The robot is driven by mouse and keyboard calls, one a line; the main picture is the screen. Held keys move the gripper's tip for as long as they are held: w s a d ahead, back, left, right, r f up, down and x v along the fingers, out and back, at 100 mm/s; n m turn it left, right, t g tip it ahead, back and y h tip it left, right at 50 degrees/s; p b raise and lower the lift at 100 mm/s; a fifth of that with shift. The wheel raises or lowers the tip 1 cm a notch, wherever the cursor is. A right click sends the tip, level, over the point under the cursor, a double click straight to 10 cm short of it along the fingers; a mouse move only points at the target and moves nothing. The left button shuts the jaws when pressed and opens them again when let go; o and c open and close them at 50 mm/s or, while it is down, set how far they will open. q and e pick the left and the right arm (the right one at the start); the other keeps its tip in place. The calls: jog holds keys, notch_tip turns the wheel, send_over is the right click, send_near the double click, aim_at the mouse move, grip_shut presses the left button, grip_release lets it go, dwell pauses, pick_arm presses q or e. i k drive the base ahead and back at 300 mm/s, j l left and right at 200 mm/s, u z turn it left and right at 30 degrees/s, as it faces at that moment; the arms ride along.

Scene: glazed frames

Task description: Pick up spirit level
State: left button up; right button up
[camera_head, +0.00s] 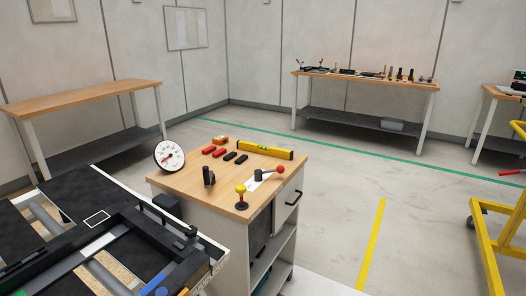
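The spirit level (265,151) is a long yellow bar with dark markings. It lies along the far right edge of the wooden top of a small white cabinet (166,183). Its whole length shows and nothing covers it. Neither of my grippers is in view.
A dark framed bench (95,219) fills the lower left. A yellow frame (487,245) stands right. Floor between is clear.

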aim_at(281, 153)
jog(key=u, duration=0.95)
jog(key=i+l+u, duration=0.2)
jog(key=l+u, duration=0.25)
jog(key=l, duration=0.3)
jog(key=l+u, duration=0.45)
jog(key=l, duration=0.3)
jog(key=l+u, duration=0.45)
jog(key=l, duration=0.35)
